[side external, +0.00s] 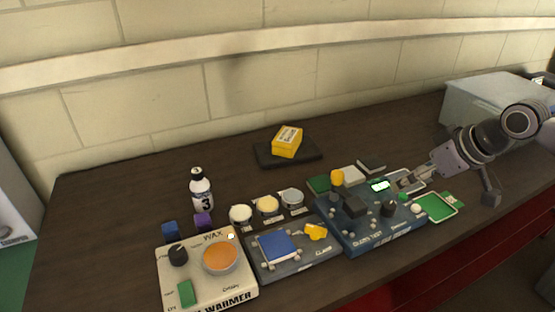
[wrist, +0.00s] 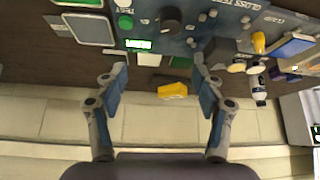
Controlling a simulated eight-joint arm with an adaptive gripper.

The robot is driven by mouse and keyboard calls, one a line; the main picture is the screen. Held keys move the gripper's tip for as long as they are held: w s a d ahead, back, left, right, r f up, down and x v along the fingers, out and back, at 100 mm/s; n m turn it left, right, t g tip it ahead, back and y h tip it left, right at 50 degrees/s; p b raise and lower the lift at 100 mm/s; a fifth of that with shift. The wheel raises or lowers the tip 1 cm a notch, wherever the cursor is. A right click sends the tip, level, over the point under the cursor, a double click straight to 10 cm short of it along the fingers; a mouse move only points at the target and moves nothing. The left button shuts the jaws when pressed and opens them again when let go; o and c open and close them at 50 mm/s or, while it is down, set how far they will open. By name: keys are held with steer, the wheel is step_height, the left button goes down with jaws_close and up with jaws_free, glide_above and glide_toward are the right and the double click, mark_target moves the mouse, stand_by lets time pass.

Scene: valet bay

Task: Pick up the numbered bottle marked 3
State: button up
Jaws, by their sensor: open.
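The numbered bottle marked 3 (side external: 201,192) is white with a dark band and black cap. It stands upright on the dark bench at the left, behind the wax warmer. It also shows small at the right of the wrist view (wrist: 259,90), beyond my right finger. My gripper (side external: 403,182) is over the right end of the bench, near the blue gloss test panel, far to the right of the bottle. In the wrist view my gripper (wrist: 160,75) has its two fingers wide apart with nothing held between them.
The wax warmer (side external: 168,262), clamp board (side external: 330,252) and blue gloss test panel (side external: 365,240) line the front. Several small pots stand beside the bottle. A yellow block (side external: 287,141) lies on a dark pad (side external: 262,156) at the back. A grey bin (side external: 470,105) stands far right. Bench left of the bottle is clear.

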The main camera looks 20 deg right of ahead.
steer(key=w+a+r+n+y, duration=0.1)
steer(key=w+a+r+n, duration=0.1)
steer(key=w+a+r, duration=0.35)
steer(key=n+g+y, duration=0.2)
steer(key=n+g, duration=0.2)
steer(key=n, duration=0.4)
glide_toward(201, 192)
steer(key=w+f, duration=0.2)
steer(key=x, duration=1)
steer(key=shift+w+d, duration=0.1)
steer(key=c, duration=1.4)
